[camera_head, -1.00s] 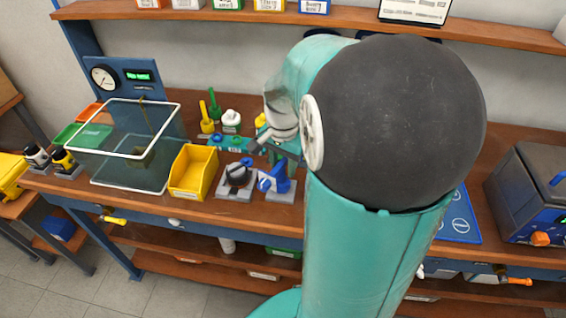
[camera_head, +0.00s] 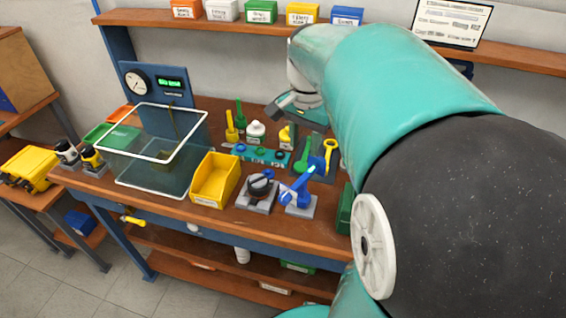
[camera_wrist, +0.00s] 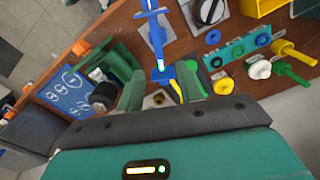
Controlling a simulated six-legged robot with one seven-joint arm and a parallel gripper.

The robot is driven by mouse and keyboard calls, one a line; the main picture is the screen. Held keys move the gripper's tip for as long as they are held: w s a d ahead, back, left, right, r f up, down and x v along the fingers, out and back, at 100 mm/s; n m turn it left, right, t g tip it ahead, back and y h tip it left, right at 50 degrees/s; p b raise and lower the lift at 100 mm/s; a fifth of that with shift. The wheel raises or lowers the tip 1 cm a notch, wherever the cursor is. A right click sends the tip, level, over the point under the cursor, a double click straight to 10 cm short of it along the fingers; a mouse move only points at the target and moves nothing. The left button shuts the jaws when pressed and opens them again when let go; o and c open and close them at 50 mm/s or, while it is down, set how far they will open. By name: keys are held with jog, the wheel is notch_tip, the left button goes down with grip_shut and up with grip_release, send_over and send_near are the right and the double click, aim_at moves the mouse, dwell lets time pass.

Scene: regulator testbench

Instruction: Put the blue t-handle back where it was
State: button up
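A blue t-handle piece (camera_head: 297,187) sits on a grey base near the bench's front edge, right of the black-knob valve. In the wrist view it shows at the top (camera_wrist: 155,30), with its shaft pointing toward my gripper. I cannot tell which blue piece is the task's.
A yellow bin (camera_head: 215,180) and a clear tank (camera_head: 160,150) stand to the left. A teal strip with rings (camera_head: 262,154) and several coloured plugs lie behind the valves. A shelf (camera_head: 180,20) with small boxes runs above. My arm hides the bench's right side.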

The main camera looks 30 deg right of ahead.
jog(key=s+a+n+t, duration=0.2)
jog(key=s+a+n, duration=0.2)
jog(key=a, duration=0.5)
jog(key=s+a+f+n+t, duration=0.1)
jog(key=s+a+n+t, duration=0.2)
jog(key=a+n, duration=0.6)
jog(key=shift+s+n, duration=0.3)
jog(key=shift+s, duration=0.25)
